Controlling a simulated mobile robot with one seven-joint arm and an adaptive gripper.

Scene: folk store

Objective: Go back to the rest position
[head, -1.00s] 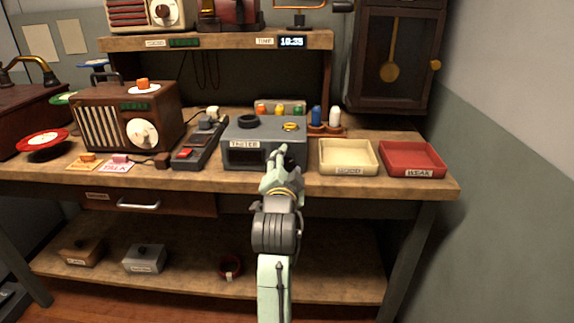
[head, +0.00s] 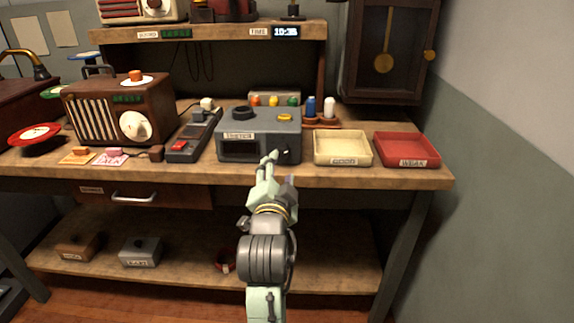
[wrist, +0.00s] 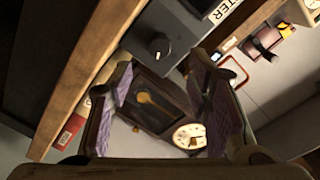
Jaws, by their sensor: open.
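My gripper (head: 276,172) is in front of the bench edge, just below the grey tester box (head: 258,138) in the head view. Its fingers are apart, with nothing between them. In the wrist view my gripper (wrist: 166,82) shows two dark fingers with purple pads spread wide. The tester's dark knob (wrist: 160,48) is beyond them, apart from the fingers. In the head view my arm rises from the bottom edge and hides part of the lower shelf.
The cream tray (head: 342,149) and red tray (head: 406,150) stand right of the tester. A wooden radio (head: 120,110) and dark switch device (head: 194,136) stand left. A pendulum clock (head: 389,50) hangs behind. The floor right of the bench looks clear.

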